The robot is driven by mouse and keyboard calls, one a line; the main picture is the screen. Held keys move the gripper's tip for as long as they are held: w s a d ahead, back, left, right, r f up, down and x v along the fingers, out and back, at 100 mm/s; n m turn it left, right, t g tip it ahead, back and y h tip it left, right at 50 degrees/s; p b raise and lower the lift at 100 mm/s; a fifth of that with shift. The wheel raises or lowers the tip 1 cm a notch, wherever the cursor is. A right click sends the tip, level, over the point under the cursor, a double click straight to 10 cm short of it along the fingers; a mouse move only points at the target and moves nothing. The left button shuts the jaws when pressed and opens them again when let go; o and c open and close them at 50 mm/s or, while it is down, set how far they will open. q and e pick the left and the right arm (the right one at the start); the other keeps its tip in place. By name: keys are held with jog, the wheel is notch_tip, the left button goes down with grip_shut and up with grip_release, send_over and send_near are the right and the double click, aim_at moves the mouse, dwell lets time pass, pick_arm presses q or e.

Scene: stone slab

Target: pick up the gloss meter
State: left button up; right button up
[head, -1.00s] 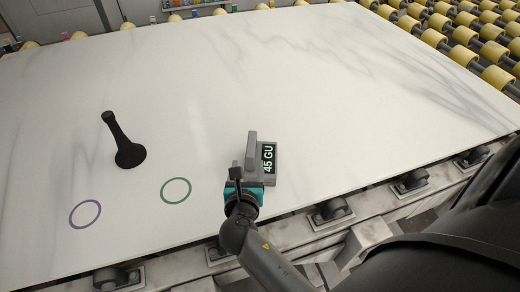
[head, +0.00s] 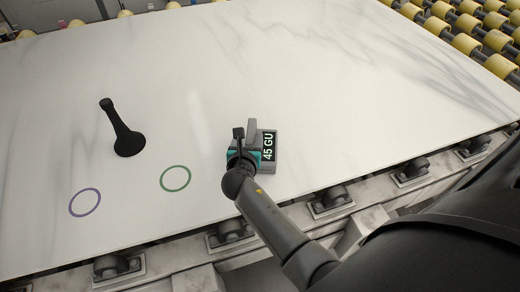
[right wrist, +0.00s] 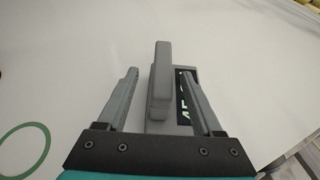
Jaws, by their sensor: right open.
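The gloss meter (head: 268,147) is a grey block with an upright grey handle and a dark display reading "45 GU". It stands on the pale stone slab (head: 330,80) near its front edge. My right gripper (head: 244,140) is open at the meter and partly hides it in the head view. In the right wrist view, the meter's handle (right wrist: 161,75) lies between the two spread fingers (right wrist: 160,98), with a gap on each side. The right finger covers part of the display. I cannot tell whether either finger touches the meter. My left gripper is not in view.
A black flared object (head: 124,130) stands on the slab to the left. A green ring (head: 175,179) and a purple ring (head: 85,202) are marked near the front. Yellow rollers (head: 465,25) line the back right. The slab behind the meter is clear.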

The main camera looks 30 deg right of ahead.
aim_at(251, 134)
jog(key=b+x, duration=0.1)
jog(key=x, duration=0.3)
jog(key=shift+w+d+r, duration=0.1)
jog(key=shift+d, duration=0.2)
grip_shut()
dwell(1.1)
jog(key=shift+r, duration=0.1)
